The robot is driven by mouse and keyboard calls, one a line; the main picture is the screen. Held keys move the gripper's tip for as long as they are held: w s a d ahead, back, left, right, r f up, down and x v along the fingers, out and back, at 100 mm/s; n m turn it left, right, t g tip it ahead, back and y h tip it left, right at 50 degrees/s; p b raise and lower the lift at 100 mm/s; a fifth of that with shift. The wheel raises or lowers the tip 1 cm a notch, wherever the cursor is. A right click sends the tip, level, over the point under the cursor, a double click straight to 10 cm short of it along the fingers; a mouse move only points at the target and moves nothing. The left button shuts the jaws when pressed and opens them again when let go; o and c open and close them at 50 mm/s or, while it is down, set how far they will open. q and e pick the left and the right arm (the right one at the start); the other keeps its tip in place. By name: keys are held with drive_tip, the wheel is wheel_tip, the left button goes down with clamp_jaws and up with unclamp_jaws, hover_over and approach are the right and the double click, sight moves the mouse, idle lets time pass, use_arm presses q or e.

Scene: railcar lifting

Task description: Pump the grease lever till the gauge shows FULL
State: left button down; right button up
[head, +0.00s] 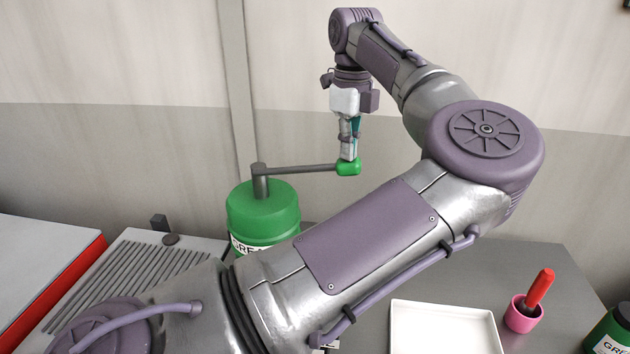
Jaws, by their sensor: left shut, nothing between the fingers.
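A green grease pump (262,208) stands on the grey bench behind my arm. Its grey lever (305,169) reaches out to the right from a post on top and looks about level. The lever ends in a bright green knob (348,167). My left gripper (349,155) points straight down, its fingers shut, with the tips at the top of the knob. They look in contact with it, but nothing is between them. The pump's label is partly covered by my left arm. No gauge shows; my arm hides part of the bench. My right gripper is out of view.
A white tray (443,312) lies at the front of the bench. To its right stand a pink cup (522,318) holding a red-handled tool (540,287) and a green labelled container (609,332). A ribbed grey panel (125,282) and a red-sided box (60,290) are at left.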

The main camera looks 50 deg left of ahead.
use_arm(q)
drive_tip(key=shift+f+b, duration=0.85)
drive_tip(key=shift+f, duration=0.5)
drive_tip(key=shift+f+b, duration=1.85)
drive_tip(key=shift+f, duration=0.65)
wheel_tip(320, 180, up, 11)
drive_tip(key=p, duration=0.7)
drive_tip(key=shift+f+p, duration=0.1)
drive_tip(key=shift+p, duration=0.25)
drive_tip(key=shift+f, duration=0.2)
drive_tip(key=shift+f+b, duration=0.15)
drive_tip(key=shift+b, duration=0.15)
drive_tip(key=shift+f+b, duration=3.6)
drive_tip(key=shift+f, duration=1.4)
wheel_tip(320, 180, up, 11)
drive_tip(key=p, duration=0.7)
drive_tip(key=shift+f+p, duration=0.15)
drive_tip(key=shift+p, duration=0.2)
